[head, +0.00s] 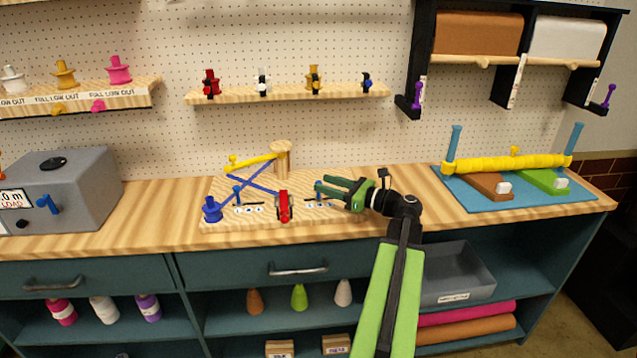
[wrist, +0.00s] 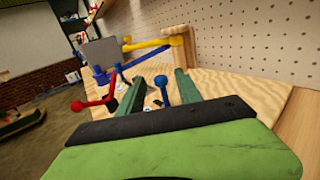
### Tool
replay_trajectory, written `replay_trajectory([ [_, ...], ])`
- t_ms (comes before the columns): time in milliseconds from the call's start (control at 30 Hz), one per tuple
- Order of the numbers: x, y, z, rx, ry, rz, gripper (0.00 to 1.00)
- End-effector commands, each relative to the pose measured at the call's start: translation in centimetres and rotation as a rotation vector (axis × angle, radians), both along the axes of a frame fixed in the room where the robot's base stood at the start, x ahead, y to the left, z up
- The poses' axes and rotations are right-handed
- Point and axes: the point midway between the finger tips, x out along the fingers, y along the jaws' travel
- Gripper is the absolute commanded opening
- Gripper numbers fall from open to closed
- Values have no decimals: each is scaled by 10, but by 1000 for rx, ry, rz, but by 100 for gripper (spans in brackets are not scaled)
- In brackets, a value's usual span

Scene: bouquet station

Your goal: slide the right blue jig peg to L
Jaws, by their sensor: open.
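The jig is a light wooden board (head: 225,187) on the bench with crossed blue bars (head: 245,182), a yellow arm (head: 252,160) and a red lever (head: 284,206). The right blue jig peg (wrist: 161,90) stands upright between my gripper's two green fingers in the wrist view, with visible gaps on both sides. My gripper (head: 331,186) is open and reaches in from the right, low over the board's right side. Small white slot labels (head: 249,209) are too small to read; L cannot be picked out.
A grey machine (head: 75,185) stands at the bench's left. A blue mat (head: 470,198) with a yellow roll (head: 510,163) lies at the right. A shelf (head: 290,93) with small figures hangs above the jig. Bare bench (head: 160,215) shows left of the board.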

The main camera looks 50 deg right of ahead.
Motion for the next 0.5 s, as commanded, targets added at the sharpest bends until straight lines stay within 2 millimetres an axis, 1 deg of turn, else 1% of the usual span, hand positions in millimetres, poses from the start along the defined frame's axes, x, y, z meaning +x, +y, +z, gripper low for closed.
replay_trajectory([
  [33,10,3,0,0,0,4,42],
  [100,19,5,0,0,0,2,42],
  [200,28,7,0,0,0,1,42],
  [300,31,8,0,0,0,0,42],
  [500,31,8,0,0,0,0,42],
])
